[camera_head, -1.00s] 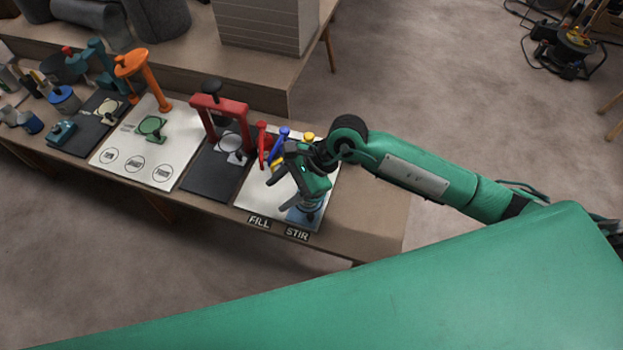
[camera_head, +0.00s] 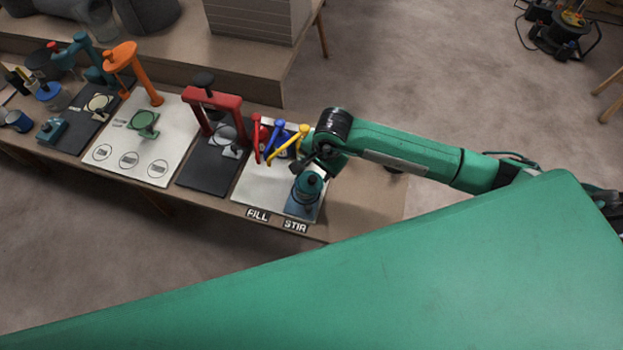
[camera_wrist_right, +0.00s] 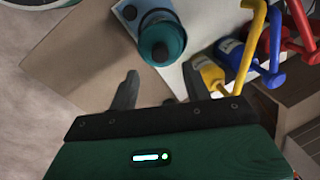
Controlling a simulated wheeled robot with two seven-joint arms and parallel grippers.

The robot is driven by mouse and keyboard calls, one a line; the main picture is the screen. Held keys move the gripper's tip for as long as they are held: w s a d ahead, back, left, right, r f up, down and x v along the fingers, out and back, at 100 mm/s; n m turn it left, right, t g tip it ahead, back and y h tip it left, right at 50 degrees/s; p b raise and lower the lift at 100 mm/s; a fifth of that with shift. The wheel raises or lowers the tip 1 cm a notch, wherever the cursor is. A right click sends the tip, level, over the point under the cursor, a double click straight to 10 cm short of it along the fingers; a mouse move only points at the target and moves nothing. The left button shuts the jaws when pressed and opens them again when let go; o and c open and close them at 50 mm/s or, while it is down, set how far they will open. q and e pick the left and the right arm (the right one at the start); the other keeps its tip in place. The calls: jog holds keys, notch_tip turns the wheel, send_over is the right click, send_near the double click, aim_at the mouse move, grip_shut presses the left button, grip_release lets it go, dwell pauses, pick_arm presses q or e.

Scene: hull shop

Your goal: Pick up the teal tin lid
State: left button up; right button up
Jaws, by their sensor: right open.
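The teal tin lid (camera_head: 308,181) sits on top of a tin on the blue square at the front right of the white board; it has a dark knob. In the right wrist view the teal lid (camera_wrist_right: 163,42) is at the top centre, beyond the fingertips. My right gripper (camera_head: 312,165) is just behind the tin in the head view, partly hidden by its own wrist. In the wrist view my right gripper (camera_wrist_right: 160,88) has its two dark fingers apart with nothing between them. My left gripper is not in view.
Yellow (camera_wrist_right: 207,75), blue (camera_wrist_right: 236,58) and red pump bottles stand close beside the tin. A red frame (camera_head: 215,99) on a dark board stands to the left. FILL (camera_head: 257,215) and STIR (camera_head: 295,226) labels mark the front edge. The table's right end is mostly clear.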

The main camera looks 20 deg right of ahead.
aim_at(313, 179)
jog(key=shift+a+f, duration=0.15)
jog(key=shift+f, duration=0.15)
jog(key=f, duration=0.1)
jog(key=f+p, duration=0.1)
jog(key=f, duration=0.1)
jog(key=shift+w+a+f+p, duration=0.15)
jog(key=shift+a+p, duration=0.15)
jog(key=shift+a, duration=0.05)
jog(key=shift+w+f, duration=0.15)
jog(key=shift+f, duration=0.55)
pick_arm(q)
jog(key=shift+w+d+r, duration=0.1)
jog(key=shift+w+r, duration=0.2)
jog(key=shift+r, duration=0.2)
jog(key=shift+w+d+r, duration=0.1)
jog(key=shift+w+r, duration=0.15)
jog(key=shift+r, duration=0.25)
pick_arm(e)
jog(key=shift+c, duration=0.4)
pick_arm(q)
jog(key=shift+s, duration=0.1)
pick_arm(e)
grip_shut()
